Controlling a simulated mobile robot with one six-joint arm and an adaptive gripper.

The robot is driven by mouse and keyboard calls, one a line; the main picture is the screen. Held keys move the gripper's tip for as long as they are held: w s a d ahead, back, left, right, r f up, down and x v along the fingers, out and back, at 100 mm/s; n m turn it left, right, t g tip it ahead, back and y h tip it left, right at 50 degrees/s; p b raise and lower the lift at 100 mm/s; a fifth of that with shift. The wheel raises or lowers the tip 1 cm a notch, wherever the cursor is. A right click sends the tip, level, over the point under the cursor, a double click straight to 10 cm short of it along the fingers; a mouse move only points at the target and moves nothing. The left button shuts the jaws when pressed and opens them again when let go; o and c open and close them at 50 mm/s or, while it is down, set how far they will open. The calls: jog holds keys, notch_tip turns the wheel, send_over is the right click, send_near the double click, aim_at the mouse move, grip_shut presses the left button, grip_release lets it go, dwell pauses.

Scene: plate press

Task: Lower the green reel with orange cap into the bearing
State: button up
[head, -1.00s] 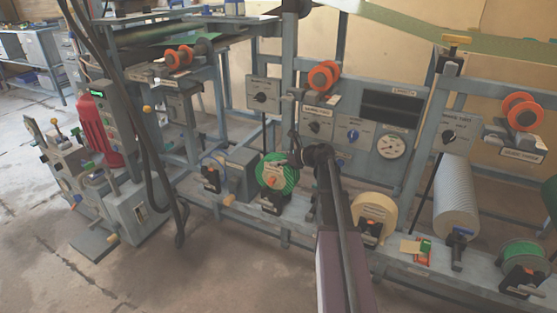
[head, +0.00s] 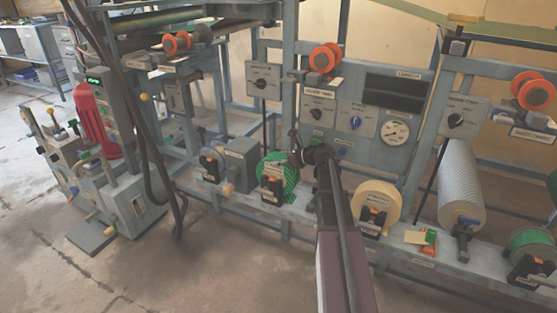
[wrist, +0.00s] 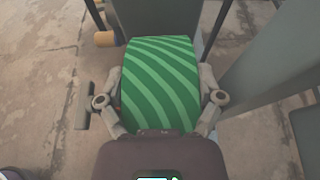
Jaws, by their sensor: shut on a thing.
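The green reel (head: 290,176) is at the middle of the lower rail in the head view, its front low behind a black bearing (head: 271,191). A small orange patch shows there, but I cannot tell whether it is the cap or part of the bearing. Whether the reel is fully seated is also unclear. My gripper (head: 294,157) is at the reel's upper right. In the wrist view the striped green reel (wrist: 160,75) fills the space between the fingers of my gripper (wrist: 160,92), which is shut on its sides. The bearing is hidden there.
A cream reel (head: 383,196) and a grey roller (head: 455,185) stand to the right on the rail, with another green reel (head: 530,242) at the far right. A grey box (head: 241,160) is close on the left. Control panels rise behind. The floor in front is clear.

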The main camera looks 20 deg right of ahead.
dwell(0.3)
jog(key=o, duration=1.1)
jog(key=shift+c, duration=0.2)
